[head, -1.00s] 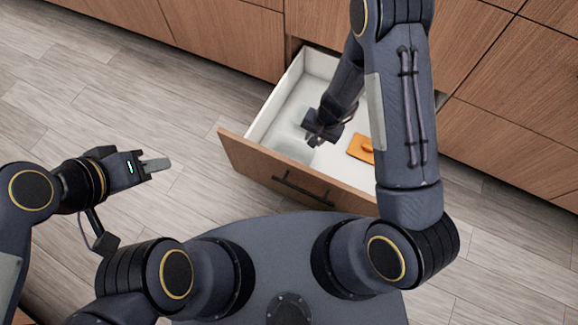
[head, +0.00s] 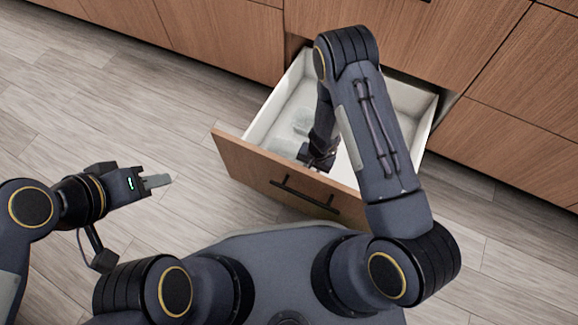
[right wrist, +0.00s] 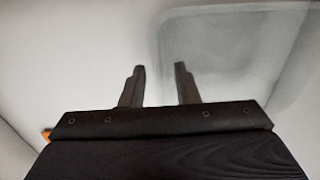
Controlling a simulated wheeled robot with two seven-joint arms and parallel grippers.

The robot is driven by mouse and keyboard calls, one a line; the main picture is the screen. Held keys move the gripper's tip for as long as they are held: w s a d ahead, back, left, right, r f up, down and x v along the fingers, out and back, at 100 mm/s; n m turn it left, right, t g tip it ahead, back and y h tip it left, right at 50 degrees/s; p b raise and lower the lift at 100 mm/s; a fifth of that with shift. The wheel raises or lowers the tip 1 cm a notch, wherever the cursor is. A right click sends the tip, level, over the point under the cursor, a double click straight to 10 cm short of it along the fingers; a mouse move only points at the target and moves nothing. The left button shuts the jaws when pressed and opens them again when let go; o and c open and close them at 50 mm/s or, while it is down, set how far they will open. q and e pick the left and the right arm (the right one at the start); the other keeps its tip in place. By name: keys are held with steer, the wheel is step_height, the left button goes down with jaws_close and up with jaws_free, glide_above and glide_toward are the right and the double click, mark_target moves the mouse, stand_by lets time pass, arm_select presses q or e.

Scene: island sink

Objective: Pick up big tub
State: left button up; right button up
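A translucent, pale tub (head: 301,121) lies in the left part of the open drawer. Its outline is faint against the white drawer floor. In the right wrist view a translucent tub (right wrist: 235,45) with rounded corners fills the upper right. My right gripper (head: 318,160) is down inside the drawer, near its front panel. In the right wrist view my right gripper (right wrist: 160,68) has its two fingers apart with nothing between them; the right finger overlaps the tub's near edge. I cannot tell if they touch. My left gripper (head: 157,181) is over the floor, away from the drawer.
The drawer (head: 258,165) is pulled out, with a wooden front and white walls close around my right gripper. A bit of an orange thing (right wrist: 46,135) shows at the left in the right wrist view. Wooden cabinets (head: 215,40) stand behind; the floor at left is clear.

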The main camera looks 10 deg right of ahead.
steer(key=shift+a+f, duration=0.1)
steer(key=shift+f, duration=0.75)
steer(key=shift+c, duration=0.5)
jaws_close()
steer(key=shift+r, duration=0.1)
